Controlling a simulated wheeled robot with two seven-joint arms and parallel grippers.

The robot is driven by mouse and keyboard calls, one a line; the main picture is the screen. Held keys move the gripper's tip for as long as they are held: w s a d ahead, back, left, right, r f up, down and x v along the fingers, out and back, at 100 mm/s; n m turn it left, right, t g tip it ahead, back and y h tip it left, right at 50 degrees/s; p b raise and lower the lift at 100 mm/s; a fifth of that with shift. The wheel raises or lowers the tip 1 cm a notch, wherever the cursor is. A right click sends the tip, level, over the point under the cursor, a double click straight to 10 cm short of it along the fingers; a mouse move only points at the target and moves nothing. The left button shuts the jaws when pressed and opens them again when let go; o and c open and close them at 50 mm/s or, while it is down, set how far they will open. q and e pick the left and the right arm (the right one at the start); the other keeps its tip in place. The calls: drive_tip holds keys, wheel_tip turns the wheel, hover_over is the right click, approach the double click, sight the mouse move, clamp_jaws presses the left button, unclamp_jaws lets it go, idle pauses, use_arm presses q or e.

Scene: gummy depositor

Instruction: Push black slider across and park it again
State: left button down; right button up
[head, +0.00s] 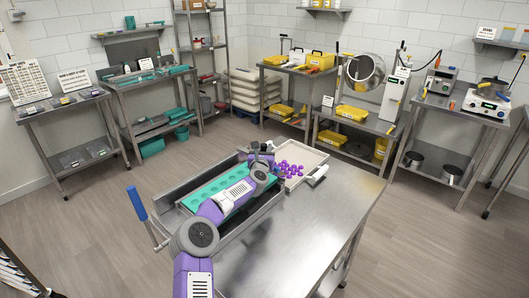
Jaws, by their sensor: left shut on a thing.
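The gummy depositor (172,203) stands on the steel table, a long metal trough with a teal mould (205,192) of round cavities in it. My left arm reaches over it from the lower left. My left gripper (262,148) is at the far end of the trough, small and partly covered by my own wrist. It is shut on a small dark part there, apparently the black slider, mostly hidden by the gripper. My right gripper is not in view.
A blue-handled lever (138,203) rises at the trough's near left end. A pale tray (312,160) with several purple gummies (287,169) and a white cylinder (318,174) lie right of the gripper. The steel table (310,222) is bare at front right. Equipment benches line the walls.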

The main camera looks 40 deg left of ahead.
use_arm(q)
drive_tip(key=c, duration=1)
unclamp_jaws()
drive_tip(key=shift+o, duration=0.2)
drive_tip(key=shift+s, duration=0.15)
drive_tip(key=shift+b+v, duration=0.45)
drive_tip(key=shift+v, duration=3.25)
